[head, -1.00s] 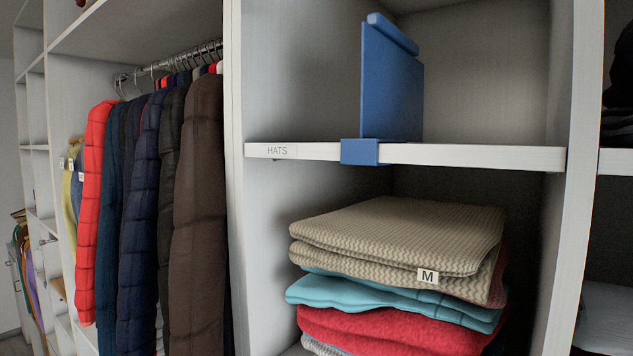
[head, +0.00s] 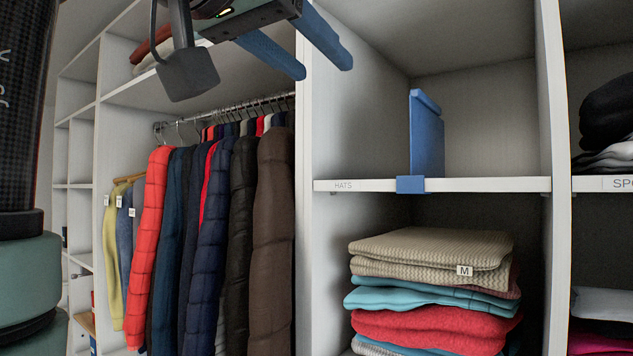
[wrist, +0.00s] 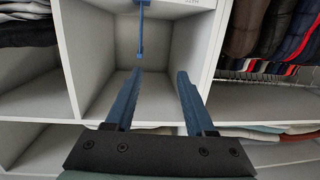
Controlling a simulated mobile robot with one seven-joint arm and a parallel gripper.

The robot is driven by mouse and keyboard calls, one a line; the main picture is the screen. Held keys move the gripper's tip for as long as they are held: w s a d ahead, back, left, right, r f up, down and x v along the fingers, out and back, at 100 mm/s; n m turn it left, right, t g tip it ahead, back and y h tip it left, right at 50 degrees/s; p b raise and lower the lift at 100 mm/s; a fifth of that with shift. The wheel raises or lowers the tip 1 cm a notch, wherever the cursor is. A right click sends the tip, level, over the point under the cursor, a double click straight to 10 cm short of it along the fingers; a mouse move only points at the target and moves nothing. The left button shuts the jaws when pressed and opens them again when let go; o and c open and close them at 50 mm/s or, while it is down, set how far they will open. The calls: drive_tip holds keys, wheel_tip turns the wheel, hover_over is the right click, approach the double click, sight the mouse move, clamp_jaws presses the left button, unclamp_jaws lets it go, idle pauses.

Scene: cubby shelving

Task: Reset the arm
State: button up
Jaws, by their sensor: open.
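My gripper (head: 325,55) shows at the top of the head view, in front of the upper shelving, with its two blue fingers apart and nothing between them. In the wrist view my gripper (wrist: 158,88) is also open and empty, facing a cubby. A blue divider (head: 427,138) stands upright, clipped on the shelf labelled HATS (head: 480,185). It also shows in the wrist view (wrist: 141,30), beyond the fingers and apart from them. Part of my arm is at the left edge of the head view.
Folded sweaters (head: 430,248) are stacked in the cubby under the divider. Jackets (head: 215,230) hang from a rail at the left. Dark folded items (head: 607,115) lie in the right-hand cubby. The cubby around the divider is otherwise empty.

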wheel_tip(320, 180, down, 18)
drive_tip(key=w+n+t+y+b, duration=0.2)
drive_tip(key=n+t+y+b, duration=0.1)
drive_tip(key=t+b, duration=0.45)
drive_tip(key=s+f+n+t+y+b, duration=0.3)
drive_tip(key=s+f+t+y+b, duration=0.2)
drive_tip(key=s+f, duration=0.5)
drive_tip(key=s+b, duration=0.1)
drive_tip(key=s, duration=0.2)
drive_tip(key=shift+s+d+t+y, duration=0.3)
drive_tip(key=shift+s+d+t, duration=0.05)
drive_tip(key=shift+s, duration=0.05)
